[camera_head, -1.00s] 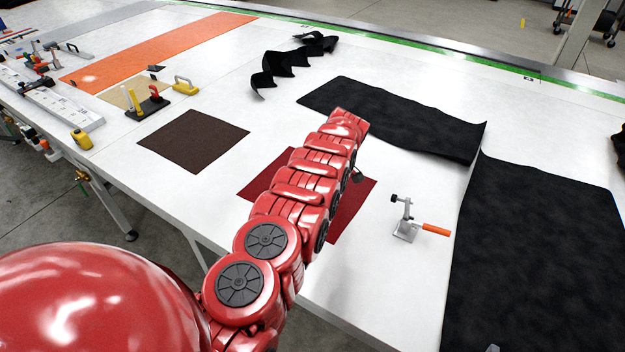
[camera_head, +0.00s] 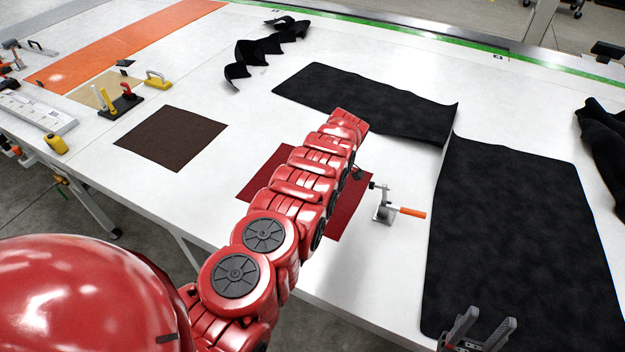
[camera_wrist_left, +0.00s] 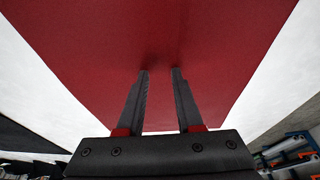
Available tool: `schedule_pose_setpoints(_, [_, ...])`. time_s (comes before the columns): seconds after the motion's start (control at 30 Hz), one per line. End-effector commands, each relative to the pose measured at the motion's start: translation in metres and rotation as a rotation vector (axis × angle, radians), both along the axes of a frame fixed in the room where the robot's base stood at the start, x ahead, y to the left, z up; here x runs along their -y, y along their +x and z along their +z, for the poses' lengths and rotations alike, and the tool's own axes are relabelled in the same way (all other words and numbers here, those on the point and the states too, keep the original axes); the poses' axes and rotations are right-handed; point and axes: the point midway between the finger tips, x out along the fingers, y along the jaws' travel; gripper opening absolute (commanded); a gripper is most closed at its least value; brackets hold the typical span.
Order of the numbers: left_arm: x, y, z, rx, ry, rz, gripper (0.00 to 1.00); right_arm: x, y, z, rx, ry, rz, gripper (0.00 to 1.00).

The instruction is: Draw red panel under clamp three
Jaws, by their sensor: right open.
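The red panel (camera_head: 349,213) lies flat on the white table, partly hidden under my left arm. Its right corner is close to the clamp (camera_head: 382,207), a small metal toggle clamp with an orange handle; I see no number on it. In the left wrist view the panel (camera_wrist_left: 90,35) fills the space before my left gripper (camera_wrist_left: 161,71). Its fingers are apart, with the tips at or very near the panel's surface. In the head view my left gripper is hidden behind its arm. My right gripper (camera_head: 483,328) is open and empty at the bottom edge, by the black fabric.
Large black fabric pieces (camera_head: 520,225) lie right of and behind the clamp. A dark brown square (camera_head: 170,138) lies left of the red panel. Yellow-handled tools (camera_head: 120,100) and an orange strip (camera_head: 125,45) are farther left. Bare table lies in front of the clamp.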

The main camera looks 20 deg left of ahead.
Motion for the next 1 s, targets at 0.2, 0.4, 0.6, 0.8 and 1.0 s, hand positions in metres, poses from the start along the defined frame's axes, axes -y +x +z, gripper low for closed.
schedule_pose_setpoints(0.2, [0.018,-0.004,-0.004,-0.008,-0.004,-0.002,0.35,0.000,0.000,0.006,0.000,0.000,0.000,0.52])
schedule_pose_setpoints(0.4, [0.030,-0.005,-0.005,-0.010,-0.003,-0.001,0.35,0.000,0.000,0.009,0.001,0.000,0.000,0.52])
schedule_pose_setpoints(0.6, [0.029,-0.005,0.009,-0.009,-0.003,-0.001,0.35,0.000,0.000,0.022,0.001,0.000,0.000,0.52])
schedule_pose_setpoints(0.8, [0.027,-0.003,0.047,-0.004,-0.001,0.002,0.35,0.000,0.000,0.057,0.001,0.000,0.000,0.52])
schedule_pose_setpoints(1.0, [0.028,-0.002,0.072,-0.002,0.000,0.000,0.35,0.000,0.000,0.081,0.001,0.000,0.000,0.52])
